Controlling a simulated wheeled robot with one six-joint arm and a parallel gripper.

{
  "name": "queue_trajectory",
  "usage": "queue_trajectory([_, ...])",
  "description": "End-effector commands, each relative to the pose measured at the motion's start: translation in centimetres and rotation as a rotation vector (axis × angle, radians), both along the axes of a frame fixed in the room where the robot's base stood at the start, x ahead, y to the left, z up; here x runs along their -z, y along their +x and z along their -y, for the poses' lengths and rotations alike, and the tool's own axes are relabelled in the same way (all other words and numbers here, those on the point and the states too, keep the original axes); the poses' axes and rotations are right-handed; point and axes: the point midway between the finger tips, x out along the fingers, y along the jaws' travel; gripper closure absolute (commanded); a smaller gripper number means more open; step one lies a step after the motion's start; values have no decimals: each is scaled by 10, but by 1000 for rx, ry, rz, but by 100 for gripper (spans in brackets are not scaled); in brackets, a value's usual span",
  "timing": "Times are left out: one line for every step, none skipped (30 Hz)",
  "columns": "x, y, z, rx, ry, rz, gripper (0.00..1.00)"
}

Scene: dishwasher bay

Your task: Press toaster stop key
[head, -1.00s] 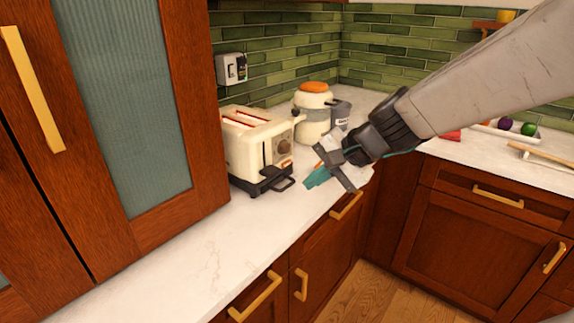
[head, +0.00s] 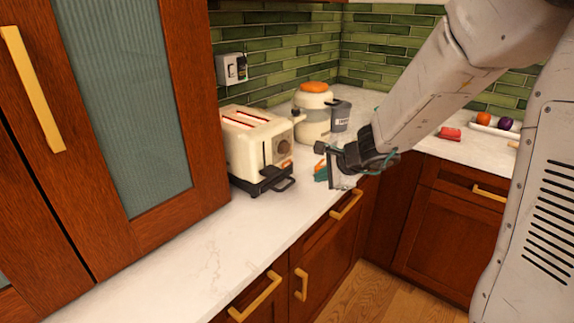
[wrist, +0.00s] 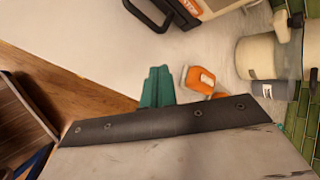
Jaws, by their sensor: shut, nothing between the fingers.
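The cream toaster (head: 240,150) stands on the counter beside the tall cabinet, with two slots on top, a dial and a black base. A small orange patch (head: 287,163) shows low on its front, too small to read. In the wrist view, part of the toaster (wrist: 222,5) is at the top edge, with an orange label reading "STOP" (wrist: 134,4) partly cut off. My gripper (head: 319,173) is right of the toaster's front, apart from it. Its teal fingers show together and empty in the wrist view (wrist: 157,72).
An orange item (wrist: 200,80) lies close to the fingers. A wall box (head: 230,69) hangs behind the toaster. The counter's front left (head: 190,250) is clear.

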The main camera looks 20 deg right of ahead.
Motion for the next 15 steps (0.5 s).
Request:
queue_trajectory([0,5,-4,-3,0,0,100])
queue_trajectory([0,8,-6,-3,0,0,100])
queue_trajectory([1,12,-10,-3,0,-1,100])
queue_trajectory([0,16,-12,-4,0,0,100])
queue_trajectory([0,20,-15,-4,0,0,100])
queue_trajectory([1,24,-18,-3,0,0,100])
queue_trajectory([1,28,-21,-3,0,-1,100])
queue_trajectory([0,31,-24,-4,0,0,100])
queue_trajectory([0,36,-27,-4,0,0,100])
queue_trajectory([0,39,-29,-2,-1,0,100])
queue_trajectory([1,42,-31,-2,-1,0,100])
queue_trajectory([0,46,-34,-3,-1,0,100])
queue_trajectory([0,49,-36,-3,-1,0,100])
queue_trajectory([0,51,-38,-4,0,0,100])
queue_trajectory([0,54,-40,-3,0,0,100])
